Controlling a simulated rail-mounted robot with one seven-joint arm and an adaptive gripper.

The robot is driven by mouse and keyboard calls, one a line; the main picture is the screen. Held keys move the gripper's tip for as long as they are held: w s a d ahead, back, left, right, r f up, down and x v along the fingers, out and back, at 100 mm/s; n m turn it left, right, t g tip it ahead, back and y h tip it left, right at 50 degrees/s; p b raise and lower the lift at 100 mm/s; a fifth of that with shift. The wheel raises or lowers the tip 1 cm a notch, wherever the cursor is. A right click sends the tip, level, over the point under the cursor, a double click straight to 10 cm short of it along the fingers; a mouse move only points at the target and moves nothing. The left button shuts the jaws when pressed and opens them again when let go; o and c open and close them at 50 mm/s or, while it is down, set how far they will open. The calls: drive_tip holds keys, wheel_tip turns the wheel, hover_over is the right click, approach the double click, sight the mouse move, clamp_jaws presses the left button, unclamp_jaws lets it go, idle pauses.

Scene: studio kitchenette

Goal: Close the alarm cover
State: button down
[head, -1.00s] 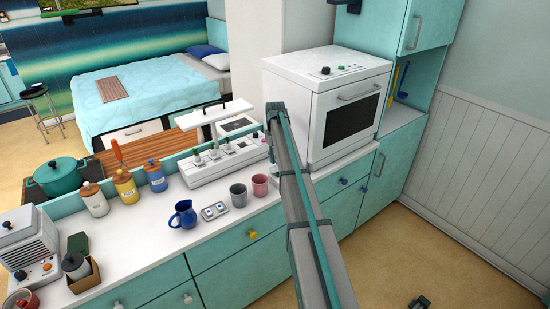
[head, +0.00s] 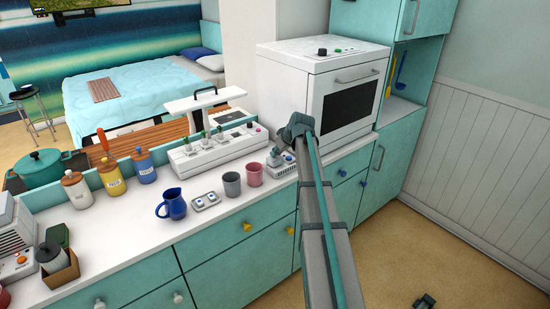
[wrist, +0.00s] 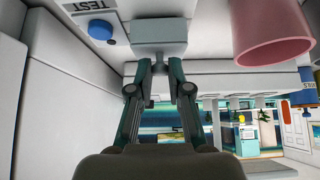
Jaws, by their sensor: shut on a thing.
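The alarm (head: 287,172) is a small pale box on the counter, between the pink cup and the white oven; my arm hides part of it. In the wrist view, its face (wrist: 75,18) carries a TEST label and a blue button (wrist: 102,29). A grey block-like part, which looks like the alarm cover (wrist: 158,36), is at my fingertips. My gripper (wrist: 160,62) is shut on this part, with its fingers close together. In the head view, my gripper (head: 275,158) is at the alarm. How far the cover is open cannot be told.
The pink cup (head: 255,174) stands close left of the alarm and shows in the wrist view (wrist: 270,42). A grey cup (head: 231,184) and blue jug (head: 173,204) are farther left. The white oven (head: 320,100) rises right of the alarm. A long white box (head: 220,150) is behind the cups.

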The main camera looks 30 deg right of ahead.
drive_tip(key=shift+s+f+t+b, duration=0.35)
drive_tip(key=shift+t+b, duration=0.25)
drive_tip(key=shift+b, duration=0.15)
drive_tip(key=shift+r, duration=0.1)
drive_tip(key=c, duration=1.1)
unclamp_jaws()
drive_tip(key=v, duration=1.2)
drive_tip(key=shift+d, duration=0.25)
